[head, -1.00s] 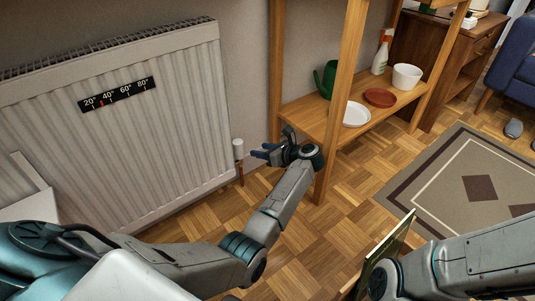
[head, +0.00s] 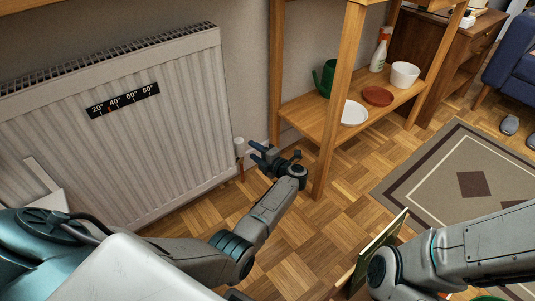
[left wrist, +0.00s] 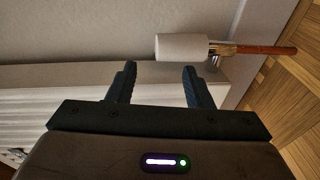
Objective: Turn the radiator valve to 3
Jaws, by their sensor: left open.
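The radiator valve (head: 239,146) is a small white upright cylinder at the lower right corner of the white radiator (head: 150,150), above a copper pipe. In the left wrist view the valve (left wrist: 181,47) lies sideways just beyond the fingertips, nearer the right finger, with its pipe running right. No number on it is legible. My left gripper (head: 254,151) is open and empty, close to the right of the valve. Its two dark fingers also show in the left wrist view (left wrist: 158,68), and the valve is not between them. My right gripper does not show; only its arm enters at lower right.
A wooden shelf (head: 310,121) stands right of the valve, its front post (head: 335,120) close to my left wrist. It holds a green watering can (head: 328,78), plates, a bowl and a spray bottle. A black temperature strip (head: 123,100) is on the radiator. Parquet floor lies below.

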